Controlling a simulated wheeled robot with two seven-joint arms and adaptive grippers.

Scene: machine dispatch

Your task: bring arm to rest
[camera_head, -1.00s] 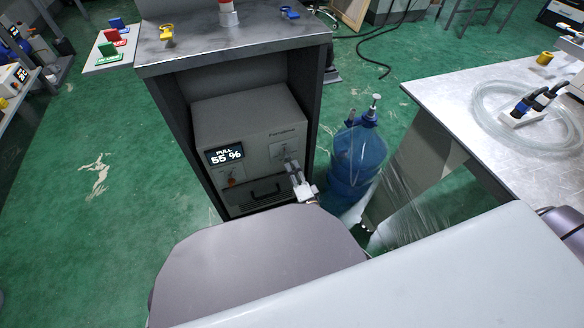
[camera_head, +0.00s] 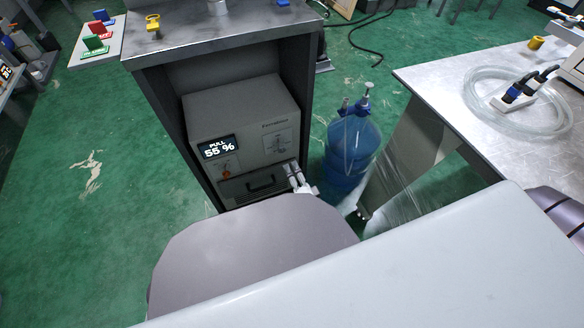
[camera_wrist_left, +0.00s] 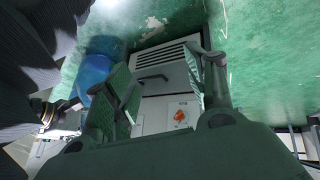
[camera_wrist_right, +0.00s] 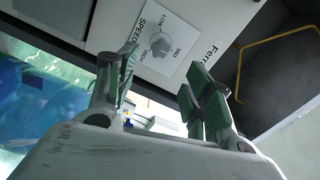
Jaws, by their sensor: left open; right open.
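The grey machine (camera_head: 240,115) sits inside a dark cabinet; its display (camera_head: 219,147) reads "PULL 55 %". Its speed dial (camera_head: 281,145) is uncovered in the head view, and the dial also shows in the right wrist view (camera_wrist_right: 160,45), marked low, mid and high. My right gripper (camera_head: 297,175) is just below the dial, at the machine's lower right front. In the right wrist view its fingers (camera_wrist_right: 158,72) are apart and empty. My left gripper (camera_wrist_left: 165,75) is open and empty, facing the machine's vent, handle and orange knob (camera_wrist_left: 180,116). I cannot make it out in the head view.
A blue water bottle (camera_head: 350,155) stands right of the cabinet (camera_head: 215,45). A metal table (camera_head: 440,85) with coiled clear tubing (camera_head: 480,98) is at the right. Colored blocks stand on a white board (camera_head: 90,50) at the upper left. Green floor at the left is open.

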